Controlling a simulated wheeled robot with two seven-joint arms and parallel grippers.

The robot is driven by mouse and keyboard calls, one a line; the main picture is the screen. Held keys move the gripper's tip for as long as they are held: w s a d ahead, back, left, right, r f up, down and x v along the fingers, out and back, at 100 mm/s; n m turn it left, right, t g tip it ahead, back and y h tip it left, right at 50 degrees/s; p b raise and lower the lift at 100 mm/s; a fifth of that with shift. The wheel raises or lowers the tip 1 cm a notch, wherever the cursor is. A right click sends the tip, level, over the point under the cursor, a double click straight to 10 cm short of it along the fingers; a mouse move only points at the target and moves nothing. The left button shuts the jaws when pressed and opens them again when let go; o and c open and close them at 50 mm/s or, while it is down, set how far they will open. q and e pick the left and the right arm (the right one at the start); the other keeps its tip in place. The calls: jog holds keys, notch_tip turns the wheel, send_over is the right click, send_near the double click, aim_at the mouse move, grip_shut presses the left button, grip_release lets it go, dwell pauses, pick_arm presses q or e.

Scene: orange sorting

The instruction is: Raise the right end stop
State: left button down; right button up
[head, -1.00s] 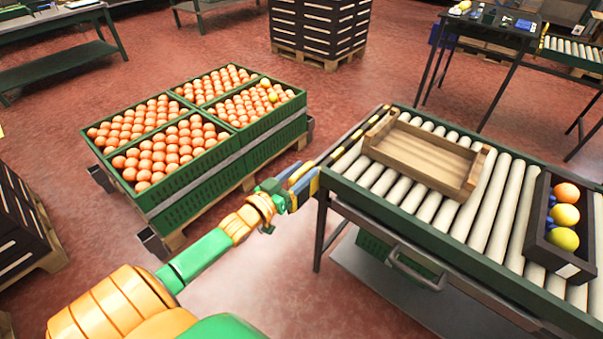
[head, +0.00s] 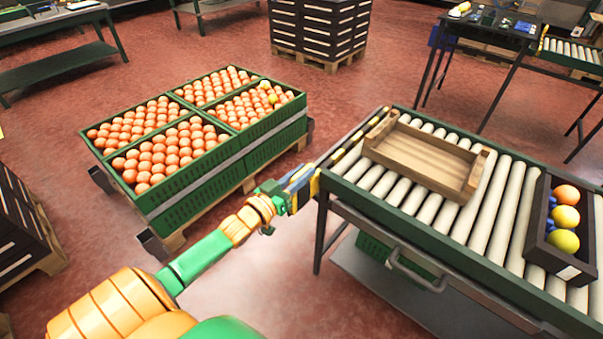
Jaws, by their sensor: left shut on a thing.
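The striped yellow-and-black end stop (head: 350,146) runs along the left end of the roller conveyor (head: 425,214). My left gripper (head: 303,181) is at the near end of this stop, its blue fingers shut on it. The fingers hide part of that end. An empty wooden tray (head: 425,158) lies on the rollers just right of the stop. I see no second end stop at the conveyor's right end, which runs out of the picture. My right gripper is not in view.
Green crates full of oranges (head: 172,150) stand on a pallet to the left of the conveyor. A dark box (head: 563,262) with an orange and yellow fruits sits on the rollers at the right. Bare floor (head: 280,275) lies in front.

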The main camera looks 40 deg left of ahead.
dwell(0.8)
pick_arm(q)
notch_tip(320, 180, up, 8)
jog(key=p, duration=0.8)
jog(key=shift+w+f, duration=0.1)
jog(key=shift+f, duration=0.15)
jog(key=c, duration=0.8)
grip_release()
jog(key=shift+d, duration=0.1)
jog(key=shift+o, duration=0.2)
jog(key=s, duration=0.7)
jog(key=shift+a+p, duration=0.3)
jog(key=shift+p, duration=0.15)
jog(key=shift+s, duration=0.15)
